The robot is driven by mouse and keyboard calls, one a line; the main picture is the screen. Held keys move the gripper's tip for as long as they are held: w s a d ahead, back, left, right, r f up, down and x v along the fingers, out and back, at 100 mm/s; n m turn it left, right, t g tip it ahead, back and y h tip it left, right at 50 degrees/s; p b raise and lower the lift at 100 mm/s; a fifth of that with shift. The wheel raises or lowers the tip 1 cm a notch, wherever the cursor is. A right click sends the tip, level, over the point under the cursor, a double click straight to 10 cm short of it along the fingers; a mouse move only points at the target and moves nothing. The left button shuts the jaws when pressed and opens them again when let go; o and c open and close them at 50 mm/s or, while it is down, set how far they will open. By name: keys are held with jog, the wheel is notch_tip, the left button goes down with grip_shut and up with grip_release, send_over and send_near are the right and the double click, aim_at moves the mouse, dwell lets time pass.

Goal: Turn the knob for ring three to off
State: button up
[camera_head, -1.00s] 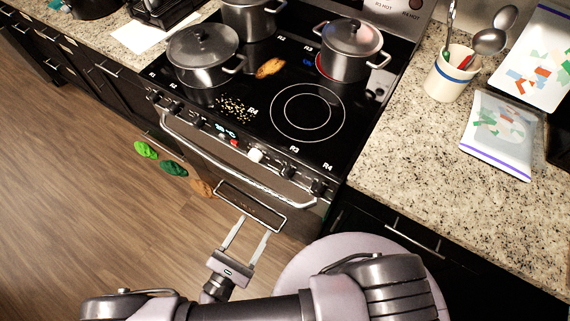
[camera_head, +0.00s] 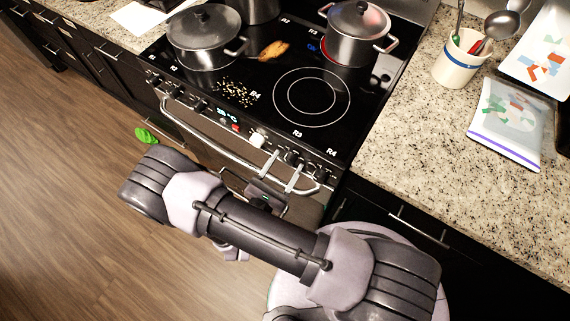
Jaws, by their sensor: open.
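The ring three knob (camera_head: 291,157) is a small dark knob on the stove's front panel, below an R3 label. My gripper (camera_head: 284,165) is open, its two pale fingers pointing at the panel around this knob. One fingertip is to the knob's left and one to its lower right; I cannot tell if they touch it. The knob's pointer is too small to read. Ring three, at the back right of the cooktop (camera_head: 268,112), glows red under a lidded steel pot (camera_head: 352,45).
An oven handle (camera_head: 196,115) runs below the panel. Other lidded pots (camera_head: 203,45) stand on the cooktop, with crumbs and a brown spill. The counter (camera_head: 415,115) holds a utensil crock (camera_head: 454,68).

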grip_shut()
jog(key=n+p, duration=0.1)
jog(key=n, duration=0.3)
jog(key=shift+n, duration=0.4)
jog(key=shift+r+n+g, duration=0.1)
jog(key=shift+n+g, duration=0.3)
jog(key=shift+n, duration=1.5)
grip_release()
